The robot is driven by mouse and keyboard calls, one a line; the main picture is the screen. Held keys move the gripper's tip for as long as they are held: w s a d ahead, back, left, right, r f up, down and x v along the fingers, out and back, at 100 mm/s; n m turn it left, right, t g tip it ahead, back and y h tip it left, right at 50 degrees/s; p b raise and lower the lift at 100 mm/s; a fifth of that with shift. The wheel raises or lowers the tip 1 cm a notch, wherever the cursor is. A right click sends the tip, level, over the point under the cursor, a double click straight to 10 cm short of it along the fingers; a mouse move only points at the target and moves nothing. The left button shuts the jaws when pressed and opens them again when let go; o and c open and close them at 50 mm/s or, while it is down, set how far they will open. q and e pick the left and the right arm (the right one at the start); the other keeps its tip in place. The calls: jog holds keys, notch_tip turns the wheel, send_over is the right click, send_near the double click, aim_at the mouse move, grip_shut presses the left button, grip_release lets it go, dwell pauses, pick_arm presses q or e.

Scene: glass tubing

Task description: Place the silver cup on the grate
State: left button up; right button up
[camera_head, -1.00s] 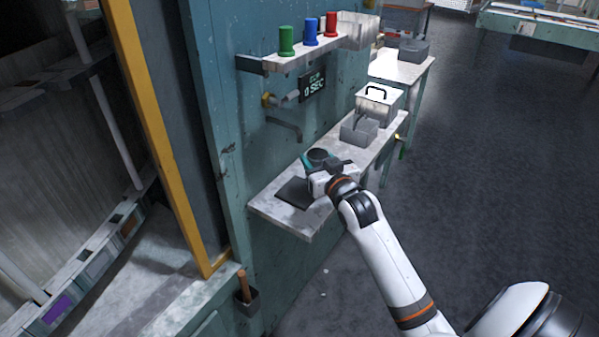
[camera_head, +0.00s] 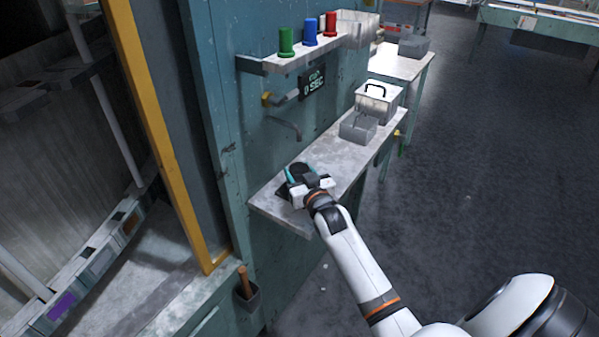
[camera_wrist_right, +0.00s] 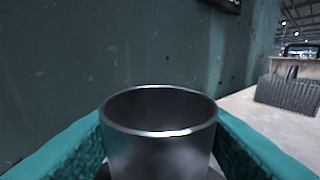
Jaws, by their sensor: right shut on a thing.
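The silver cup (camera_wrist_right: 160,145) stands upright between the teal fingers of my right gripper (camera_head: 300,175), which is shut on it. In the head view the cup (camera_head: 299,168) looks dark and is partly hidden by the gripper. The grate (camera_head: 282,190) is a dark flat square at the near left end of the wall shelf, mostly covered by my gripper and the cup. The cup is over or on the grate; I cannot tell whether its base touches. My left gripper is not in view.
A grey bin (camera_head: 358,127) and a white lidded box (camera_head: 379,101) stand farther along the shelf (camera_head: 335,160). The shelf between the bin and my gripper is clear. A bent pipe (camera_head: 286,125) sticks out of the teal wall above. Green, blue and red cylinders stand on an upper shelf (camera_head: 300,55).

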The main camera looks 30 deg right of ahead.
jog(key=shift+f, duration=0.1)
jog(key=o, duration=1)
jog(key=shift+r, duration=0.2)
jog(key=b+v, duration=0.1)
jog(key=v, duration=1.1)
jog(key=shift+f, duration=0.1)
